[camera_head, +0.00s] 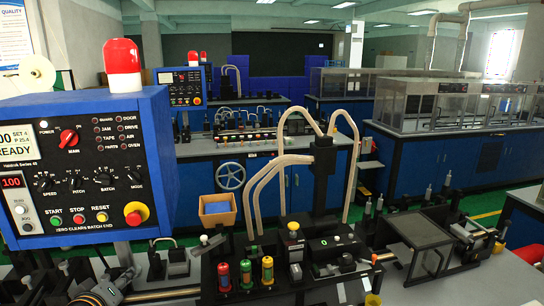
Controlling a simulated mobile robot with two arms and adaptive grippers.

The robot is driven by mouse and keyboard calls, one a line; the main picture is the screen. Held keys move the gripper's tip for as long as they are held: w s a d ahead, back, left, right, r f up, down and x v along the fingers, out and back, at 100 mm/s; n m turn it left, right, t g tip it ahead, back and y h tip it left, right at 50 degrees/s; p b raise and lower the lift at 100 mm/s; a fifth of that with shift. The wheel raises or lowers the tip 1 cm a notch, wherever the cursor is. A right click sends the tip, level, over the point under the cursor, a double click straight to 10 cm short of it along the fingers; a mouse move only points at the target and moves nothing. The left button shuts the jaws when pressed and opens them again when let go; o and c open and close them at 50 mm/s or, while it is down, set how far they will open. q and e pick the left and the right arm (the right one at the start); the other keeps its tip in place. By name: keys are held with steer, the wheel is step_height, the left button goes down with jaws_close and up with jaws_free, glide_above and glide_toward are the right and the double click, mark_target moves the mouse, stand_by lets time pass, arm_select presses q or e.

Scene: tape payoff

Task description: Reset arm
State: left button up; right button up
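A blue control panel (95,165) fills the left of the head view. It carries a green START button (55,221), a red STOP button (79,219), a yellow RESET button (102,217) and a red emergency knob (136,213). A red beacon (123,57) stands on top. My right gripper is not in view.
A black machine (325,165) with pale hoses stands at the centre. Red, yellow and green cylinders (245,272) stand in front of it. A dark plate on legs (420,230) is to the right. A cardboard box (217,211) sits behind. Blue cabinets line the back.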

arm_select(q)
steer(key=s+d+f+m+g+h, duration=0.1)
steer(key=s+d+f+m+g, duration=0.5)
steer(key=s+f, duration=0.7)
steer(key=s+d+f+m+g+h, duration=0.1)
steer(key=s+d+f+m+g, duration=0.4)
steer(key=s, duration=1.1)
step_height(320, 180, down, 32)
steer(key=s+d+b, duration=0.1)
steer(key=d+b, duration=0.1)
steer(key=b, duration=0.1)
steer(key=s+a+f+b, duration=0.2)
steer(key=s+f+b, duration=0.1)
steer(key=s+f, duration=1.4)
step_height(320, 180, down, 3)
steer(key=shift+s+a+r+m+g, duration=0.1)
steer(key=shift+s+a+m+g, duration=0.05)
steer(key=shift+a+m+g, duration=0.2)
